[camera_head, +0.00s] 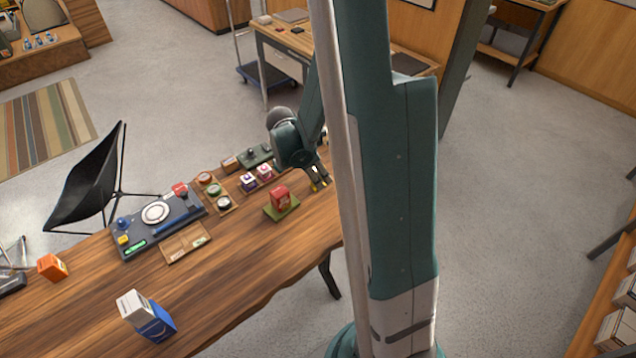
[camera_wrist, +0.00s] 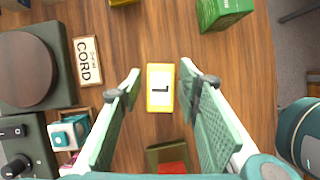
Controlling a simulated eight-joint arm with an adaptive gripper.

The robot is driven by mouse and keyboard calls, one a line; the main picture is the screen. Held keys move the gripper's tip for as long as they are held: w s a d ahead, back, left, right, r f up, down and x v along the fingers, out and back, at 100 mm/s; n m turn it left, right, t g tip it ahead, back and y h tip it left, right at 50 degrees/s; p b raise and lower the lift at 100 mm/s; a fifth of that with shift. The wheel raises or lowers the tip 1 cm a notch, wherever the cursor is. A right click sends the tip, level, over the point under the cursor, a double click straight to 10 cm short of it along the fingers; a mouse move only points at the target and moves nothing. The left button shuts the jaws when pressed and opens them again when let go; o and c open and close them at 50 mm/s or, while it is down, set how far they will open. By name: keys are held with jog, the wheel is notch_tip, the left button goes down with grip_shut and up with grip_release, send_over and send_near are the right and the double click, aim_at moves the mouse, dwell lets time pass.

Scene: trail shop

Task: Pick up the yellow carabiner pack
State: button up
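A yellow pack (camera_wrist: 160,87) with a white label and a black hook-like mark is on the wooden table in the middle of the wrist view. My gripper (camera_wrist: 161,88) is open, with one green finger to the left of the pack and one to the right. Gaps of table show on both sides, so neither finger appears to touch it. How far above it the fingertips are is hard to tell. In the head view my gripper (camera_head: 318,184) points down at the table's far right part; I cannot clearly make out the pack there.
A red box (camera_head: 280,196) stands on a green tray close to my gripper. A green box (camera_wrist: 222,12) and a "CORD" sign (camera_wrist: 87,62) lie around the pack. A dark round device (camera_wrist: 30,68) is at left. The table's front right is bare.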

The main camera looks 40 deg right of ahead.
jog(key=shift+c, duration=0.7)
jog(key=c, duration=0.9)
jog(key=shift+r+p, duration=0.9)
jog(key=shift+r, duration=4.1)
